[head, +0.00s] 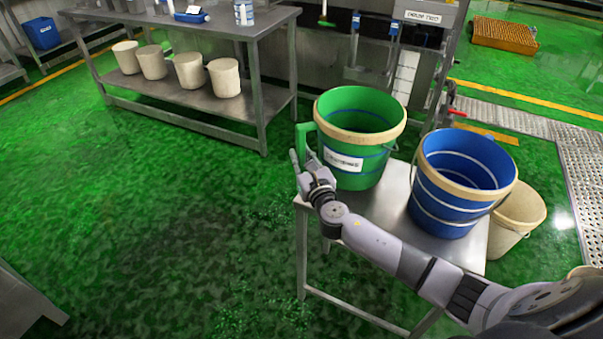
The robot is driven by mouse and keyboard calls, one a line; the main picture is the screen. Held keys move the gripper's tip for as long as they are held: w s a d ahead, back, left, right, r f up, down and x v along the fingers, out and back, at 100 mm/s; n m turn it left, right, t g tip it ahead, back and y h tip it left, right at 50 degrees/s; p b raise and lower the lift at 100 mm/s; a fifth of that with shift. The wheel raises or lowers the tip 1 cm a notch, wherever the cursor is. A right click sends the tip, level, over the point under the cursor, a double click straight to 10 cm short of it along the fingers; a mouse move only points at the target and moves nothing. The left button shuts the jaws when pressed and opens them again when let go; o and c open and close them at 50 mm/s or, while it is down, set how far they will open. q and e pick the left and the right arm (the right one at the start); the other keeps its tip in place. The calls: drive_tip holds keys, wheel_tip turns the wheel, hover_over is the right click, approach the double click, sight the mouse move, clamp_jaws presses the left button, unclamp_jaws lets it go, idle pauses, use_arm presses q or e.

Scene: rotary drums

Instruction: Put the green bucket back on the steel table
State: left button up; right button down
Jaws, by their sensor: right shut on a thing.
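The green bucket (360,110) has a cream rim, blue bands and a white label. It is upright at the back left of the small steel table (400,228). Its underside looks at or just above the table top; I cannot tell whether it touches. My right gripper (299,158) is at the bucket's left side, shut on its green side handle (303,138). My arm crosses in front of the table and hides part of its top. My left gripper is not in view.
A blue bucket (456,212) stands on the table, right of the green one. A beige bucket (518,215) is behind it at the right. A long steel bench (200,27) with beige buckets on its lower shelf stands at the back left. Green floor at left is clear.

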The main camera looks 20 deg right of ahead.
sight(301, 168)
wheel_tip(301, 168, down, 4)
drive_tip(key=shift+f+b, duration=0.25)
drive_tip(key=shift+b, duration=0.7)
drive_tip(key=c, duration=2)
unclamp_jaws()
drive_tip(key=shift+f, duration=0.15)
drive_tip(key=o, duration=0.5)
drive_tip(key=s, duration=0.8)
drive_tip(key=s+a, duration=0.1)
drive_tip(key=s, duration=0.3)
drive_tip(key=shift+r, duration=0.2)
